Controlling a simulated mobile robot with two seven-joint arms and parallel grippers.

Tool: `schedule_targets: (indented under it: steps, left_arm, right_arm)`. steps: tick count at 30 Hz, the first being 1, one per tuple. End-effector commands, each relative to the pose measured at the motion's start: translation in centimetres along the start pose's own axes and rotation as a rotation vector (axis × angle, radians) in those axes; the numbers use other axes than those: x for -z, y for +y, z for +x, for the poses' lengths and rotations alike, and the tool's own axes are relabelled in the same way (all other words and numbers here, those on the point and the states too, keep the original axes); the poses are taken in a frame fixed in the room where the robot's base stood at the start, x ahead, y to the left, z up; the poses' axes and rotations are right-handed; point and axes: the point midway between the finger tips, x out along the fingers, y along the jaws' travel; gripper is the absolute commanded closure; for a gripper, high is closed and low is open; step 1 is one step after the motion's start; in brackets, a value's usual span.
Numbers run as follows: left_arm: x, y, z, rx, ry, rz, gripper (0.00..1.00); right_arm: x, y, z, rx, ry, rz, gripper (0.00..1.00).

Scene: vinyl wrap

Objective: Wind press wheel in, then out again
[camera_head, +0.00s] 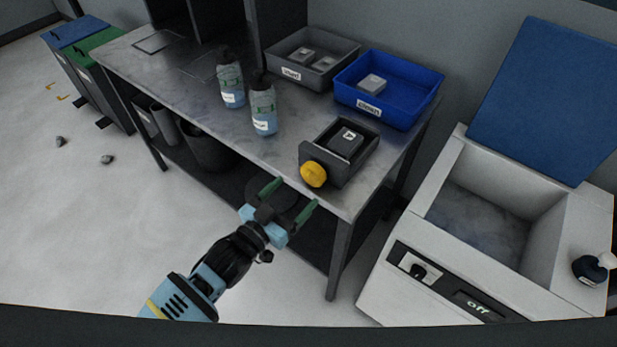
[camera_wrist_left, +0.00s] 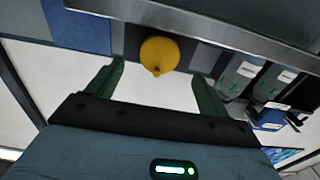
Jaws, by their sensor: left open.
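The yellow press wheel (camera_head: 313,174) is on the front of a dark press (camera_head: 318,157) near the front edge of the workbench. A grey block (camera_head: 346,141) sits inside the press. My left gripper (camera_head: 291,193) is open and empty, just short of the wheel and in front of the bench edge. In the left wrist view the yellow wheel (camera_wrist_left: 159,56) appears ahead, between and beyond the two green fingers (camera_wrist_left: 155,88), apart from them. My right gripper is not in view.
Two labelled bottles (camera_head: 263,104) stand on the bench left of the press. A grey tray (camera_head: 290,73) and a blue tray (camera_head: 415,112) hold blocks at the back. A white open-lidded machine (camera_head: 440,280) reading "Off" stands to the right. Bins (camera_head: 103,52) stand far left.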

Motion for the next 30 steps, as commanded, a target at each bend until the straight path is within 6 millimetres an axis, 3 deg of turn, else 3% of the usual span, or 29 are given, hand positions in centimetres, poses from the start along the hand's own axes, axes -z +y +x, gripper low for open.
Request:
schedule_targets:
  steps: [6,12,24,30]
  left_arm:
    - [0.1,0.1,3.5,0.000,0.001,0.000,0.20]
    - [0.0,0.0,5.7,0.000,-0.001,0.000,0.20]
    - [0.0,0.1,6.5,0.000,-0.001,0.000,0.20]
    - [0.0,0.1,6.5,0.000,-0.001,0.000,0.45]
  right_arm:
    - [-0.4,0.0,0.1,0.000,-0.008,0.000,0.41]
    - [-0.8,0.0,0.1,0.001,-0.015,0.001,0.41]
    - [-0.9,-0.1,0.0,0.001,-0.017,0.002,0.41]
    - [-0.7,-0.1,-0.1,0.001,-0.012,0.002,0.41]
